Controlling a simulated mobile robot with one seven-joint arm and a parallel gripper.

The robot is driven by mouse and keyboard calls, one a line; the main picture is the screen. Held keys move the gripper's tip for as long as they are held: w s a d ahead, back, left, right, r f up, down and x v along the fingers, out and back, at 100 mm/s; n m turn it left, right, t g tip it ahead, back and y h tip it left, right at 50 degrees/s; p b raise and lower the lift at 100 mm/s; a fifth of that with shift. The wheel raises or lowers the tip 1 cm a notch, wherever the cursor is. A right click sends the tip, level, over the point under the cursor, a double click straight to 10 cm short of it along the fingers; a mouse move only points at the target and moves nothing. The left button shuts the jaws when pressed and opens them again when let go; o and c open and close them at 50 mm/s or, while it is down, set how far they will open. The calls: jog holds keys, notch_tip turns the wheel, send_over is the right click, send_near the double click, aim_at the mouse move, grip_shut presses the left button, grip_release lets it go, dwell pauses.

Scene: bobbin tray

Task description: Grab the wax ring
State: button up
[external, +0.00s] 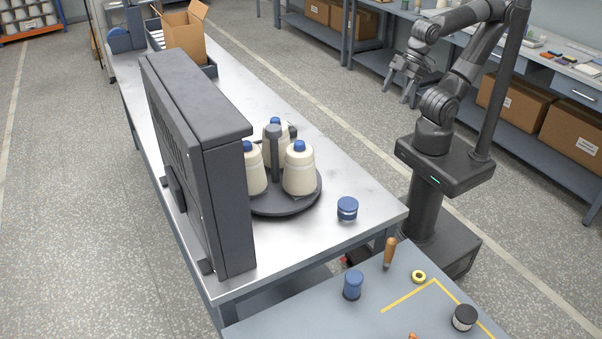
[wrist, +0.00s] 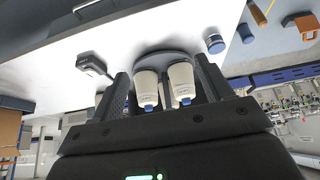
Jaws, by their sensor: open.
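I cannot tell for sure which piece is the wax ring. A short blue round piece with a pale band (external: 347,208) stands on the metal table near its right corner, beside the dark round tray (external: 285,208); it also shows in the wrist view (wrist: 215,44). A small yellow ring with a dark hole (external: 419,276) lies on the grey-blue side table. My gripper (external: 397,90) is open and empty, raised beyond the metal table and apart from both. In the wrist view my gripper (wrist: 160,68) has cream cones between its fingers only by line of sight.
Cream cones with blue tops (external: 299,172) stand around a dark post on the tray. A tall dark panel (external: 198,160) stands left of it. A blue cylinder (external: 353,284), a wooden handle (external: 390,252) and a dark jar (external: 464,318) stand on the side table. The metal table's right edge is clear.

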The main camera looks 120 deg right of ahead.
jog(key=shift+c, duration=1)
jog(key=w+a+g+y, duration=0.1)
jog(key=w+a+g, duration=0.1)
jog(key=w+a, duration=0.75)
jog(key=m+g+h, duration=0.1)
jog(key=m+g, duration=0.1)
jog(key=g, duration=0.2)
send_over(420, 271)
jog(key=w, duration=0.1)
notch_tip(420, 271, down, 24)
jog(key=f, duration=0.7)
jog(key=a+f, duration=0.1)
jog(key=f, duration=0.3)
jog(key=shift+w, duration=0.1)
jog(key=shift+r, duration=0.1)
jog(key=c, duration=1)
